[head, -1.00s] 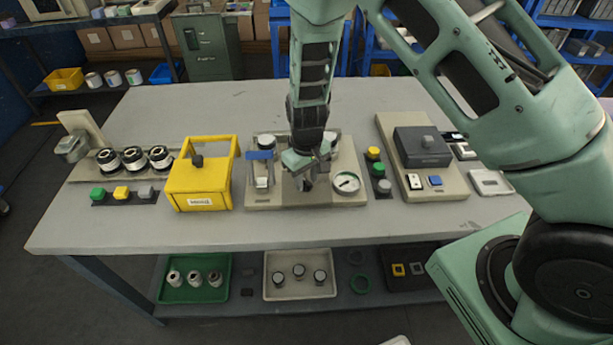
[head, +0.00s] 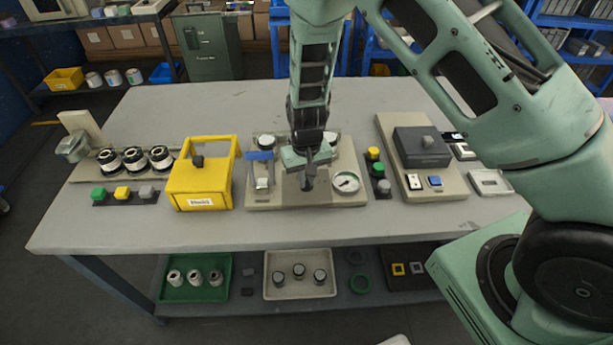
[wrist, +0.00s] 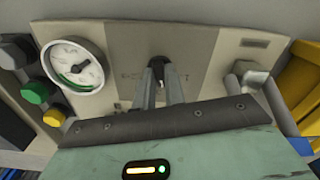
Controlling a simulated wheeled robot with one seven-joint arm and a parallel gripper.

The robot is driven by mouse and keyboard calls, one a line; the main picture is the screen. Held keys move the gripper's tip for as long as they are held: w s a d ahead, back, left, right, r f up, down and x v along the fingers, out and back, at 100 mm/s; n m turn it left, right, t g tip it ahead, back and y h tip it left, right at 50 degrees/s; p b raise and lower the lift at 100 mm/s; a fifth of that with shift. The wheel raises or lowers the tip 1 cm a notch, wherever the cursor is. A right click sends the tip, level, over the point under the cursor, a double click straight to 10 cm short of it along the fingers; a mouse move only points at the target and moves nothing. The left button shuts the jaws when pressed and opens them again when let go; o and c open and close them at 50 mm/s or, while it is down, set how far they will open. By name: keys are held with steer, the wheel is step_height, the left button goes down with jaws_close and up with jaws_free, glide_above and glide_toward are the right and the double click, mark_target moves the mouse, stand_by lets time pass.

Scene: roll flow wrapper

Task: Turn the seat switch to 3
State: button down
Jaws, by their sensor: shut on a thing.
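The seat switch is a small black knob (wrist: 157,61) on the beige centre panel (wrist: 205,40), in the wrist view. My gripper (wrist: 159,85) is shut on this knob, with a fingertip on either side of it. Printed marks beside the knob are partly covered by the fingers, and I cannot read its position. In the head view my gripper (head: 308,184) points down at the panel (head: 325,199), between the blue-topped lever and the round gauge. The knob is hidden there by the fingers.
A round gauge (head: 346,182) and a lever with a blue top (head: 261,156) flank my gripper closely. A yellow guard box (head: 201,187) stands to the left. Coloured buttons (head: 375,154) and a grey box (head: 422,147) are to the right. The table front is clear.

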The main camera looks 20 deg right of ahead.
mark_target(307, 181)
steer(key=shift+m, duration=1.5)
steer(key=shift+w, duration=0.1)
steer(key=c, duration=1.5)
jaws_free()
steer(key=shift+o, duration=0.2)
steer(key=shift+r, duration=0.1)
step_height(307, 181, up, 17)
steer(key=b, duration=0.1)
steer(key=shift+r, duration=0.15)
